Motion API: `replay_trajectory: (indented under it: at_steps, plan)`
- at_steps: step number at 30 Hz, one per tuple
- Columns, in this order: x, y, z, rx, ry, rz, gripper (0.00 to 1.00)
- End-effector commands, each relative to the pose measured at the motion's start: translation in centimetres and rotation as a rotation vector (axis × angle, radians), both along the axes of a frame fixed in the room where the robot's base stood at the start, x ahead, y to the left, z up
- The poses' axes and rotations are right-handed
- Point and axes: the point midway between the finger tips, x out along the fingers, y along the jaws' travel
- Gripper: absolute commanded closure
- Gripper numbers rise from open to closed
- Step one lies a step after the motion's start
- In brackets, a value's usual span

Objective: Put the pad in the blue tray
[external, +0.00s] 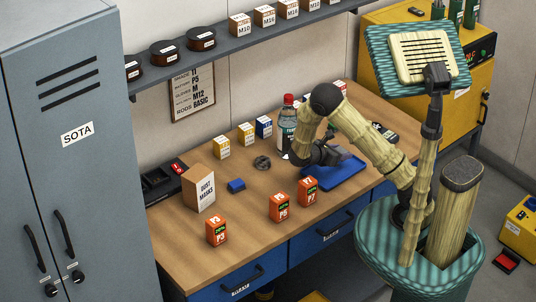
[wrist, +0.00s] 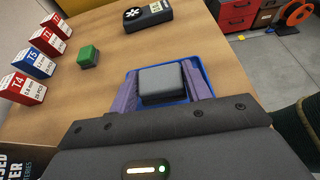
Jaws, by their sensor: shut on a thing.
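A dark grey, block-like pad (wrist: 163,83) is between the two fingers of my gripper (wrist: 161,90) in the wrist view. My gripper is shut on it. The blue tray (external: 347,177) lies on the bench near its front edge, under my gripper in the external view. In the wrist view the tray's blue rim shows around and behind the pad. The pad is over the tray; I cannot tell whether it touches the tray floor. In the external view my gripper and arm partly hide the pad.
Orange boxes (external: 280,207) stand left of the tray along the front. A blue block (external: 236,185), a dust-mask box (external: 198,188), a dark ring (external: 262,163) and a bottle (external: 287,126) stand farther off. A green block (wrist: 88,56) and a dark device (wrist: 147,14) lie beyond the tray.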

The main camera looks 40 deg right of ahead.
Motion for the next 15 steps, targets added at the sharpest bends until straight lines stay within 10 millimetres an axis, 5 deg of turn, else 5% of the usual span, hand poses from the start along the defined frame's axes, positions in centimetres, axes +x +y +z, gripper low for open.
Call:
replay_trajectory:
  at_steps: [9, 15]
  plan:
    - [0.0, 0.0, -3.8, -0.001, 0.003, 0.0, 0.74]
    - [0.0, 0.0, -4.0, 0.001, 0.0, 0.0, 0.74]
